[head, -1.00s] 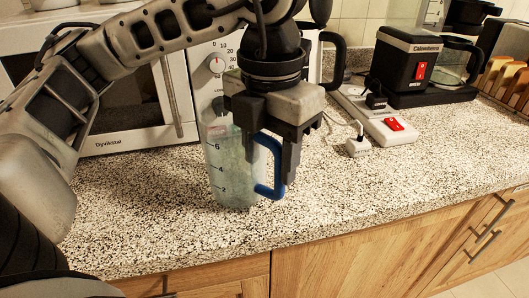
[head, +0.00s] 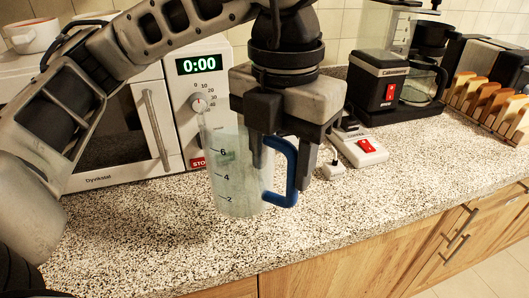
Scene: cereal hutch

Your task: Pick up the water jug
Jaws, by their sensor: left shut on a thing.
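The water jug (head: 232,182) is clear plastic with dark measuring marks and a blue handle (head: 290,178). It looks upright and appears held a little above the speckled counter. My left gripper (head: 284,172) comes down from above, its fingers pointing down on either side of the jug's handle and shut on it. The gripper body hides part of the jug's upper rim. My right gripper is not in view.
A white microwave (head: 110,125) stands behind and left, close to the jug. The counter (head: 370,205) is clear to the right.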

